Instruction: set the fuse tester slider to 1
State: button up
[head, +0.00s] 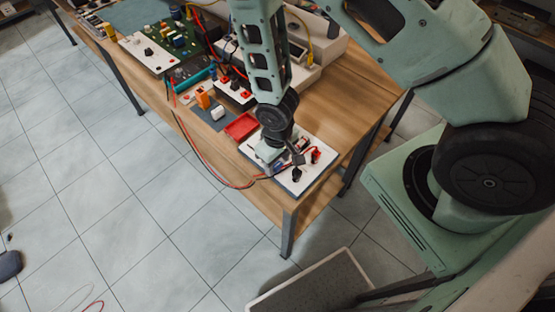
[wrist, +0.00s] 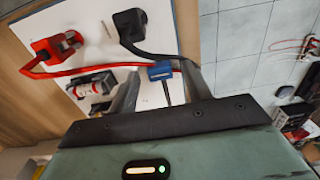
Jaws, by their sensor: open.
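The fuse tester appears to be the white board (head: 320,168) at the near corner of the wooden table; its white face fills the upper left of the wrist view (wrist: 105,58). A small blue block (wrist: 160,71), which looks like the slider knob, sits at the end of a thin dark slot on it. My gripper (wrist: 157,78) is open, with one finger on each side of the blue block. I cannot tell if the fingers touch it. Any scale marks are too small to read. In the head view my wrist hides part of the board.
A red clip (wrist: 55,47) and a black clip (wrist: 130,25) with cables lie on the board close to my fingers. A red tray (head: 241,127) sits just behind the board. Other electronics crowd the table further back. The tiled floor left of the table is open.

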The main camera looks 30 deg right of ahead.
aim_at(249, 146)
jog(key=shift+f, duration=0.25)
grip_shut()
jog(key=w+a, duration=0.1)
jog(key=w, duration=0.2)
jog(key=w+a+b, duration=0.1)
jog(key=w, duration=0.3)
jog(key=w+a+b, duration=0.1)
jog(key=w, duration=0.2)
jog(key=shift+w+a, duration=0.25)
jog(key=shift+w, duration=0.2)
grip_release()
jog(key=shift+r, duration=0.15)
